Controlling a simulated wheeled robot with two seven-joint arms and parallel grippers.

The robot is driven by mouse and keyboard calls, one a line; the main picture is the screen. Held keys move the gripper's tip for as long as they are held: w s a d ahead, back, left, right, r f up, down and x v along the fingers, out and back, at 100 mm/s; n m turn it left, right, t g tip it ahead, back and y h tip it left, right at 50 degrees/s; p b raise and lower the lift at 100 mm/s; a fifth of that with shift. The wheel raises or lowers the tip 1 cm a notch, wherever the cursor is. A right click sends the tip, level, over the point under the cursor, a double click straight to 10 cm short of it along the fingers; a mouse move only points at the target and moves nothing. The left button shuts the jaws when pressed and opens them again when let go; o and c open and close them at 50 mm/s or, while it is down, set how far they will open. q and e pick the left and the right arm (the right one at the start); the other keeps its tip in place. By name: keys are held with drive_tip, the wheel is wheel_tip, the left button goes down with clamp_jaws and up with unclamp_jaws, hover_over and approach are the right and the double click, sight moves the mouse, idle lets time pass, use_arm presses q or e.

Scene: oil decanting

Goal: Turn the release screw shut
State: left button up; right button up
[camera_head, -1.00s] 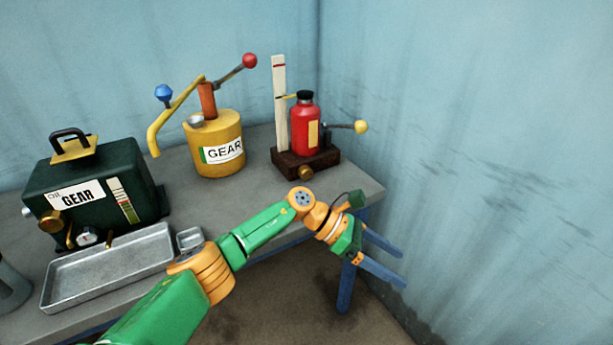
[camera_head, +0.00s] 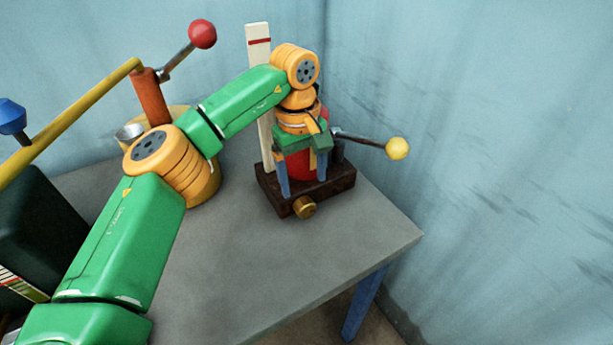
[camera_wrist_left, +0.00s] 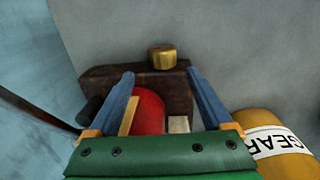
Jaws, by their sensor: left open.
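The release screw is a brass knob (camera_head: 304,207) on the front face of a dark brown wooden base (camera_head: 342,182) at the table's far right. It also shows in the left wrist view (camera_wrist_left: 162,57), beyond the fingertips. A red bottle-shaped body (camera_head: 301,163) stands on the base, mostly hidden behind my gripper. My left gripper (camera_head: 303,190) is open, pointing down in front of the red body, above and behind the brass knob. In the wrist view its two blue fingers (camera_wrist_left: 163,82) spread wide, with the knob between their lines but apart from them. My right gripper is not in view.
A lever with a yellow ball (camera_head: 397,148) sticks out right of the base. A white gauge board (camera_head: 259,55) stands behind left. The yellow pump can (camera_head: 207,180) is left, partly behind my arm. The grey table (camera_head: 240,270) is clear in front.

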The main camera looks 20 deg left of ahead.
sight(301, 205)
use_arm(q)
drive_tip(key=f, duration=0.4)
drive_tip(key=s+f, duration=0.1)
drive_tip(key=f, duration=0.1)
drive_tip(key=shift+d, duration=0.35)
drive_tip(key=shift+w+f, duration=0.15)
drive_tip(key=shift+f, duration=0.15)
drive_tip(key=shift+r, duration=0.1)
drive_tip(key=c, duration=0.3)
clamp_jaws()
drive_tip(key=t+h+b, duration=0.1)
drive_tip(key=b, duration=0.2)
drive_tip(key=f+t+h+b, duration=0.1)
drive_tip(key=b, duration=0.2)
drive_tip(key=t+b, duration=0.2)
drive_tip(key=b, duration=0.2)
drive_tip(key=shift+s+a+f+h, duration=0.2)
drive_tip(key=shift+s+a+h, duration=0.05)
drive_tip(key=shift+s+h, duration=0.15)
drive_tip(key=shift+r+t+h+b, duration=0.3)
drive_tip(key=shift+r+h+b, duration=0.1)
drive_tip(key=shift+b, duration=0.1)
drive_tip(key=shift+r, duration=0.2)
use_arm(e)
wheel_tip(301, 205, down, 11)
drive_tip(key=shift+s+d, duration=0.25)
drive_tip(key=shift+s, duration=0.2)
